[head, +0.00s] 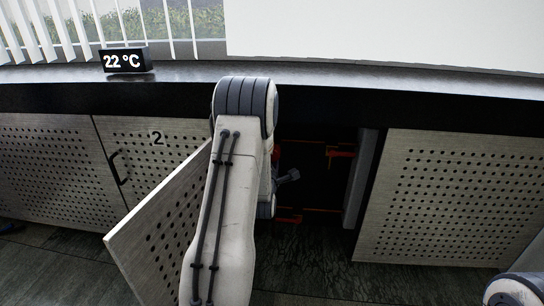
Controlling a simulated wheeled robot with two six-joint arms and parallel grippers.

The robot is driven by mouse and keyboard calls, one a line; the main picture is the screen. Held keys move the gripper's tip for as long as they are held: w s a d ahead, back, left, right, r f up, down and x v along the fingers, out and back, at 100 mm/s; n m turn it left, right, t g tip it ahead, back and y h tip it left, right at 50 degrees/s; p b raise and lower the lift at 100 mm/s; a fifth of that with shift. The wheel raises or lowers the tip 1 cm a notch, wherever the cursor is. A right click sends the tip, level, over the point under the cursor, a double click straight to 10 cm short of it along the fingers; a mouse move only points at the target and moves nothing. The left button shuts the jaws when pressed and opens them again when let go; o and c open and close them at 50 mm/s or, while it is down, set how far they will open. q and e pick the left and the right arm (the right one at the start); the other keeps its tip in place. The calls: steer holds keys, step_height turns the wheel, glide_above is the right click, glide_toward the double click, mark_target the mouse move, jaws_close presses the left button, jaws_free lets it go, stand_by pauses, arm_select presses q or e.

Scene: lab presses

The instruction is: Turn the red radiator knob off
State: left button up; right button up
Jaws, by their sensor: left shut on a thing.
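My left arm reaches from the bottom middle into an open, dark cabinet bay under the sill. My left gripper (270,190) is at the bay's left side, mostly hidden behind my own arm. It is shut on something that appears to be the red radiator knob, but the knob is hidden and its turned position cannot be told. Red-orange parts (340,152) show inside the bay to the right of the arm, and more red shows low down. A grey fitting sticks out beside the wrist; I cannot tell what it belongs to. My right gripper is not in view.
A perforated door (160,215) stands swung open left of my arm, close to it. A closed panel marked 2 (157,165) has a dark handle (119,168). Another perforated panel (450,200) bounds the bay on the right. A 22 °C display (126,61) stands on the sill (400,84).

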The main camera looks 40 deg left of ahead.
arm_select(q)
steer(key=shift+d+f, duration=0.1)
steer(key=shift+d, duration=0.05)
steer(key=o, duration=1.4)
steer(key=shift+p+v, duration=3)
steer(key=shift+v, duration=2.2)
steer(key=shift+d, duration=0.1)
